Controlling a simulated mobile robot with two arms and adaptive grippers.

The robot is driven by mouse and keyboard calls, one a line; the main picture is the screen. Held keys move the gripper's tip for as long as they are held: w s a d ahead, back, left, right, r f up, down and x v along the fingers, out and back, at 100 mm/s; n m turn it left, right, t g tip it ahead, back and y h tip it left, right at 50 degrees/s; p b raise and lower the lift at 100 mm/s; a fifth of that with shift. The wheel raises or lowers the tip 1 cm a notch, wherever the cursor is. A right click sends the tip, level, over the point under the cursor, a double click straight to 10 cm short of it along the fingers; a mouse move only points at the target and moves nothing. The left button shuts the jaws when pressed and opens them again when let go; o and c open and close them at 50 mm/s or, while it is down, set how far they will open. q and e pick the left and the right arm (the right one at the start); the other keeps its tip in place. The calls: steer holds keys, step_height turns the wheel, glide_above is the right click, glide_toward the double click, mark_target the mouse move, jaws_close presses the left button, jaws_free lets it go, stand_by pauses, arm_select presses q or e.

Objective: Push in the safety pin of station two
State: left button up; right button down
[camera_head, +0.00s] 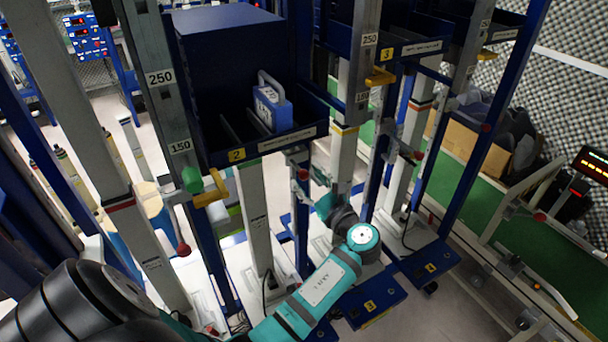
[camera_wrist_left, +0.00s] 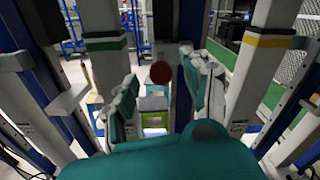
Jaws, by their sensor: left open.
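Station two's blue shelf, labelled 2 (camera_head: 237,155), stands left of centre in the head view. A red ball knob (camera_head: 303,174), perhaps the safety pin's, sits below its right front corner. My left gripper (camera_head: 312,190) is right at this knob, with its fingers partly hidden by the wrist. In the left wrist view the red knob (camera_wrist_left: 160,73) shows between the two spread teal fingers (camera_wrist_left: 165,95). The fingers are open, and I cannot tell whether either touches it. The pin's shaft is hidden behind the knob. My right gripper is not in view.
A blue-and-white container (camera_head: 270,108) stands in station two's shelf. Upright posts closely flank my left arm. Station three's shelf (camera_head: 410,47) is to the right.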

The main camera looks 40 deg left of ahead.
arm_select(q)
steer(key=v, duration=0.9)
steer(key=shift+d, duration=0.1)
step_height(320, 180, down, 21)
steer(key=d+m+t+h, duration=0.1)
steer(key=d+h, duration=0.1)
steer(key=h, duration=0.4)
steer(key=s+d+f+n+g+h, duration=0.15)
steer(key=s+f, duration=0.25)
steer(key=f, duration=0.4)
steer(key=s+d+f+n+h, duration=0.1)
steer(key=s+d+f+h, duration=0.2)
steer(key=f, duration=0.6)
steer(key=s+f+n+g+h, duration=0.3)
steer(key=s+f+n+h, duration=0.15)
steer(key=s+f, duration=0.9)
steer(key=s+f+n, duration=0.2)
steer(key=s+n, duration=0.1)
steer(key=s, duration=0.4)
steer(key=s+f+n+g+h, duration=0.1)
steer(key=s+n, duration=0.3)
steer(key=s, duration=0.4)
steer(key=s+f+n+g, duration=0.1)
steer(key=s+f+n, duration=0.2)
steer(key=s, duration=0.4)
steer(key=shift+s+a+n+h, duration=0.3)
steer(key=shift+n, duration=0.2)
